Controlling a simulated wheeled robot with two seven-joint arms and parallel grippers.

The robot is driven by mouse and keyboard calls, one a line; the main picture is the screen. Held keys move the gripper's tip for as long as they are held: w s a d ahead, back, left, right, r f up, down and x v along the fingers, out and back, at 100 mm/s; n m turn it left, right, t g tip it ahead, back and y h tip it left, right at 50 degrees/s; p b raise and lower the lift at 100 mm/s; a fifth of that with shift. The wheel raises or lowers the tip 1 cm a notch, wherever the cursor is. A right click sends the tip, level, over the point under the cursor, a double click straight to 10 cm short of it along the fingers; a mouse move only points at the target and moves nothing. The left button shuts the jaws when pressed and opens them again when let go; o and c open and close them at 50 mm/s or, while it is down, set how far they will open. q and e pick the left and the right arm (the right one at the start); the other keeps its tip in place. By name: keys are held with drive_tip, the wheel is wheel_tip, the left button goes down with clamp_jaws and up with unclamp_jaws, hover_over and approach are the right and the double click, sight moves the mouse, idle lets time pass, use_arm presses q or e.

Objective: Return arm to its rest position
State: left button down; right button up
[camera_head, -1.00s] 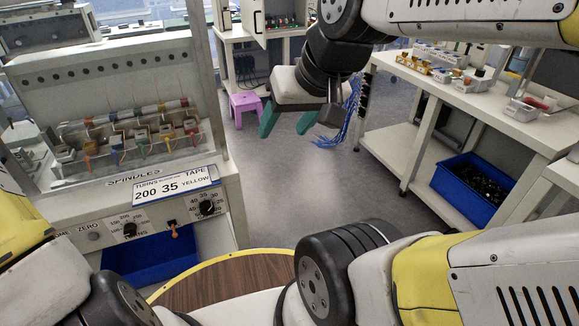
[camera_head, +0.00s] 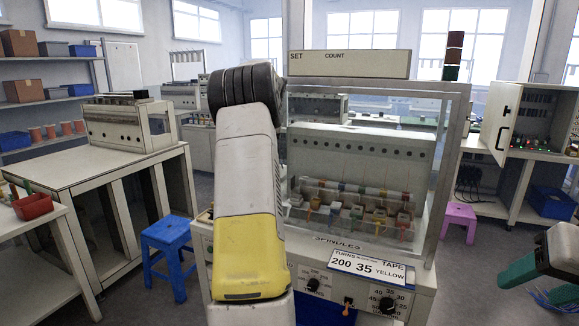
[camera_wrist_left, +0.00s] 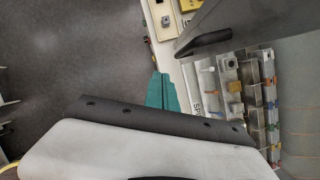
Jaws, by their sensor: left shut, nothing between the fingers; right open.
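My right gripper (camera_head: 522,270) is at the right edge of the head view, grey with teal fingers and partly cut off by the frame. It is open and hangs in the air, apart from the bench. My left arm (camera_head: 248,190), white with a yellow band and a black joint, stands upright in front of the spindle machine (camera_head: 365,145). My left gripper does not show in the head view. In the left wrist view its teal fingers (camera_wrist_left: 161,92) are together and empty, beside the machine's spindle row (camera_wrist_left: 250,95).
A blue stool (camera_head: 170,245) stands left of the machine, by a table with a white instrument (camera_head: 128,125). A purple stool (camera_head: 459,217) and an open cabinet (camera_head: 535,115) are at the right. A red bin (camera_head: 33,206) sits at the far left. Grey floor lies between.

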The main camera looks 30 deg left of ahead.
use_arm(q)
drive_tip(key=s+d+r+n+t+h, duration=0.15)
drive_tip(key=s+d+r+n, duration=0.3)
drive_tip(key=d+r, duration=0.65)
drive_tip(key=s+d+f+n+t+h, duration=0.1)
drive_tip(key=s+d+n, duration=0.2)
drive_tip(key=s+d, duration=0.3)
drive_tip(key=s+d+f+n+t, duration=0.1)
drive_tip(key=s+d+n, duration=0.25)
drive_tip(key=d, duration=0.55)
drive_tip(key=s+d+f+n+h, duration=0.1)
drive_tip(key=s+d+f+n, duration=0.3)
drive_tip(key=s, duration=0.4)
drive_tip(key=s+d+f+n+t+h, duration=0.1)
drive_tip(key=s+d+f+n, duration=0.3)
drive_tip(key=d, duration=0.5)
drive_tip(key=s+n+h, duration=0.1)
drive_tip(key=s+n, duration=0.1)
drive_tip(key=s, duration=0.1)
drive_tip(key=shift+s+d+n, duration=0.15)
drive_tip(key=shift+s+n, duration=0.15)
drive_tip(key=shift+s, duration=0.05)
drive_tip(key=shift+f+t+h, duration=0.1)
drive_tip(key=shift+t+h, duration=0.15)
